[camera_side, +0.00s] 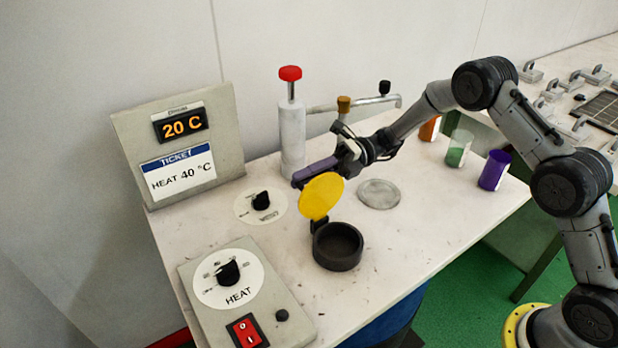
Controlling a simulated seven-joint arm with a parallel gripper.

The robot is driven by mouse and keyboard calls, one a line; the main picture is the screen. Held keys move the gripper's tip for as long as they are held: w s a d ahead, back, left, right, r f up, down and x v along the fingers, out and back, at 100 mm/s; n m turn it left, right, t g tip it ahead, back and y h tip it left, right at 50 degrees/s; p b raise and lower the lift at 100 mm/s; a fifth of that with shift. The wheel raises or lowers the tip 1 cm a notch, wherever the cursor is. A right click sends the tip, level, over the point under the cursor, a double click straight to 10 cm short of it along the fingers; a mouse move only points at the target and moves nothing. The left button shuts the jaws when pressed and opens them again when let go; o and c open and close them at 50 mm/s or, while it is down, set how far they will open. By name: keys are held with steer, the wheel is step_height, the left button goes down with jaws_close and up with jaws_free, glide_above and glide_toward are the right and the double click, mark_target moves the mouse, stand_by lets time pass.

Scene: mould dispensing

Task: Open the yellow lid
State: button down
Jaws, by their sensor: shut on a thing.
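The yellow lid (321,197) is a round disc standing steeply tilted above the round black pot (338,247). Its lower edge is at a dark hinge-like post on the pot's rim, and the pot's mouth is uncovered. My gripper (316,172) is behind and above the lid, reaching in from the upper right. Its jaws are shut on the lid near the upper edge. The exact contact is partly hidden behind the disc.
A white post with a red knob (290,74) and a tap arm (350,103) stand behind. A heat control box (245,300) and dial (262,201) are left. A grey disc (379,194) lies right. Green (458,148) and purple (494,170) cups stand further right.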

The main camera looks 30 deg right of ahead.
steer(key=shift+w+f, duration=0.1)
steer(key=shift+f, duration=0.25)
steer(key=c, duration=0.9)
jaws_free()
steer(key=shift+r, duration=0.1)
steer(key=shift+d, duration=0.25)
steer(key=d, duration=1.3)
steer(key=shift+d, duration=0.25)
